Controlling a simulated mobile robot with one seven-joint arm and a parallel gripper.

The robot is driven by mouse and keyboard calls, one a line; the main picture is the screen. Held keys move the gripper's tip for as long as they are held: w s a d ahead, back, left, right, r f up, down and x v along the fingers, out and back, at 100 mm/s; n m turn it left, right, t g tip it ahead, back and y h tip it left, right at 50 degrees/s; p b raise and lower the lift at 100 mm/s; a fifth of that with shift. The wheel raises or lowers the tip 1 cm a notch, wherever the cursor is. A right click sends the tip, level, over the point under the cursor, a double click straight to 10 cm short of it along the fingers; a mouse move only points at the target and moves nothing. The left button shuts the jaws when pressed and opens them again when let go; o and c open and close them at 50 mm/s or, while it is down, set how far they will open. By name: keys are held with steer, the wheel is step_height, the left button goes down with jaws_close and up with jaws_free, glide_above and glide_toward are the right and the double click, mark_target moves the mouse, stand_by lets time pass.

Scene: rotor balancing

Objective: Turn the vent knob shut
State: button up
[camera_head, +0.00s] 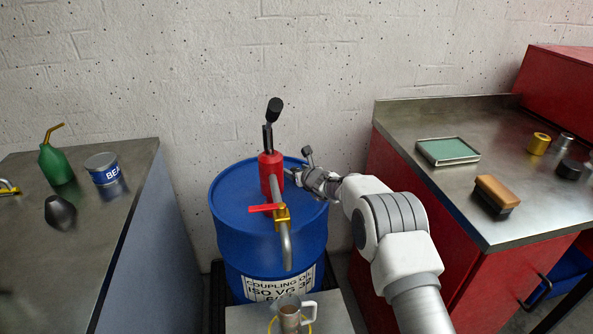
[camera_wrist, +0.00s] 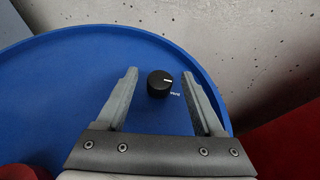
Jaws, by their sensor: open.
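The vent knob (camera_wrist: 160,84) is a small black round knob with a white pointer line on the blue drum's lid.
A red hand pump (camera_head: 270,170) with a red-handled tap (camera_head: 281,214) and spout stands on the drum, left of my gripper. A metal jug (camera_head: 289,312) stands in front. A red cabinet bench (camera_head: 500,235) is on the right, a grey bench (camera_head: 105,235) on the left. The wall is close behind.

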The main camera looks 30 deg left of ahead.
jaws_close()
stand_by(0.4)
